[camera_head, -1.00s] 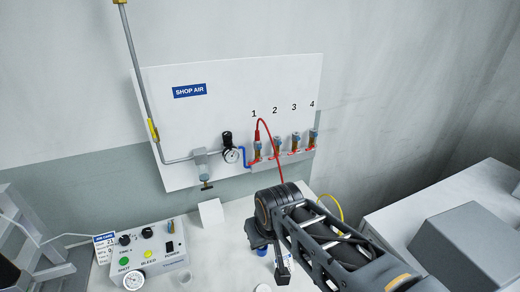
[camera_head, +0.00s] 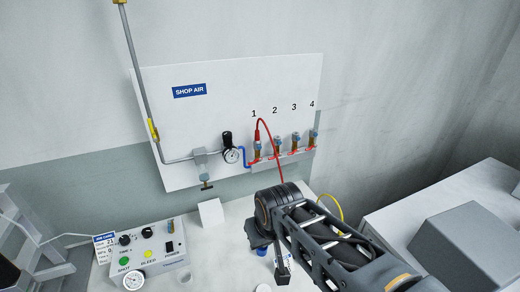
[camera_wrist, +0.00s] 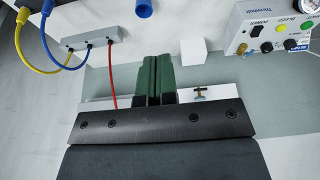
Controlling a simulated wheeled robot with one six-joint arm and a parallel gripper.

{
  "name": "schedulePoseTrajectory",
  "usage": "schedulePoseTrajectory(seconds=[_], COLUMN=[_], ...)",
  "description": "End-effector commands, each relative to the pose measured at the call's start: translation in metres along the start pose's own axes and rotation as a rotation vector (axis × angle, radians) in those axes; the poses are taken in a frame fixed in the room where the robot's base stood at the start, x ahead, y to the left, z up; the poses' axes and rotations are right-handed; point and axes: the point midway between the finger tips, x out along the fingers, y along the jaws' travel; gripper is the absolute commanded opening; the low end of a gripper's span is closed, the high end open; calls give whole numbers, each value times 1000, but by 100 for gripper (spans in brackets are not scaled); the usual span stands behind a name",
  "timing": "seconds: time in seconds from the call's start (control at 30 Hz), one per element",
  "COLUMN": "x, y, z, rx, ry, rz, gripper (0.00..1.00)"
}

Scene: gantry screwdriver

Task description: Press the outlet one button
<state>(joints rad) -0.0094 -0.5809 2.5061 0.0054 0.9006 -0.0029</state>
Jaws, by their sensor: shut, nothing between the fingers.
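My gripper (camera_head: 282,273) points down over the bench in the head view, below and apart from the outlets. In the wrist view its green fingers (camera_wrist: 160,62) are together with nothing between them. No outlet can be made out in the wrist view.
Outlets two (camera_head: 277,146), three (camera_head: 295,142) and four (camera_head: 313,137) stand to the right. A gauge (camera_head: 231,155) is to the left. A control box (camera_head: 150,250) sits at bench left. A grey hose block (camera_wrist: 92,42) and white block (camera_wrist: 193,52) show in the wrist view.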

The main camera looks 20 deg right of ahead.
Motion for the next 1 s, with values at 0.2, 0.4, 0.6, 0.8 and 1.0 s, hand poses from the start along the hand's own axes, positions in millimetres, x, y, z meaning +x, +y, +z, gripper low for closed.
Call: schedulePoseTrajectory(seconds=[0.2,0.4,0.6,0.8,1.0], x=[0,0,0,0,19], y=[0,0,0,2,31], z=[0,0,0,0,3], rx=[0,0,0,10,126], ry=[0,0,0,-1,-97], rz=[0,0,0,3,30], gripper=[0,0,0,0,0])
